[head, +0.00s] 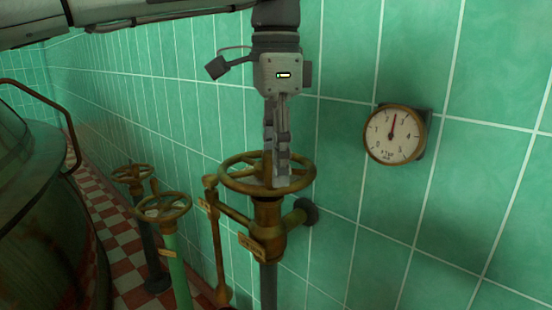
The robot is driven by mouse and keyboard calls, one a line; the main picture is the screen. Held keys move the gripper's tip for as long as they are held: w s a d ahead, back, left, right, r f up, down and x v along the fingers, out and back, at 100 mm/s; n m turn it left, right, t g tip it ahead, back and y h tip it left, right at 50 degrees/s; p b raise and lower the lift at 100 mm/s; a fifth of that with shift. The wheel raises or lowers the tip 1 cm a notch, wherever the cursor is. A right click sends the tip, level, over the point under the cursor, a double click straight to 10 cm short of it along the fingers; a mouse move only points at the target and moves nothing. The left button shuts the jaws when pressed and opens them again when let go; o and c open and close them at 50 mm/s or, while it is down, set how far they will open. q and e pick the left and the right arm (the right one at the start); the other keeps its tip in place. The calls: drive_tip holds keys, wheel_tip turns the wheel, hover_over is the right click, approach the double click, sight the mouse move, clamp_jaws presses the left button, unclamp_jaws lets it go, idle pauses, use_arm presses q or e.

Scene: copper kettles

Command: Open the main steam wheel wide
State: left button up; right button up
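A large brass handwheel (239,187) lies flat on top of a brass valve against the green tiled wall; I take it for the main steam wheel. A small tag (251,246) hangs on the valve, its lettering too small to read. My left gripper (276,176) points straight down from above, with its fingers at the wheel, overlapping its middle and far rim. The fingers show nearly edge-on, so I cannot tell whether they are closed on the wheel or apart from it. My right gripper is out of view.
A round gauge (393,136) hangs on the wall at right, its needle pointing nearly straight up. Two smaller handwheels, one nearer (162,208) and one farther (131,173), stand at left. A large dark kettle (40,230) fills the left edge. A brass pipe (217,240) rises beside the valve.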

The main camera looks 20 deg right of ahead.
use_arm(q)
drive_tip(key=shift+r, duration=0.1)
wheel_tip(320, 180, up, 12)
idle(0.5)
idle(0.4)
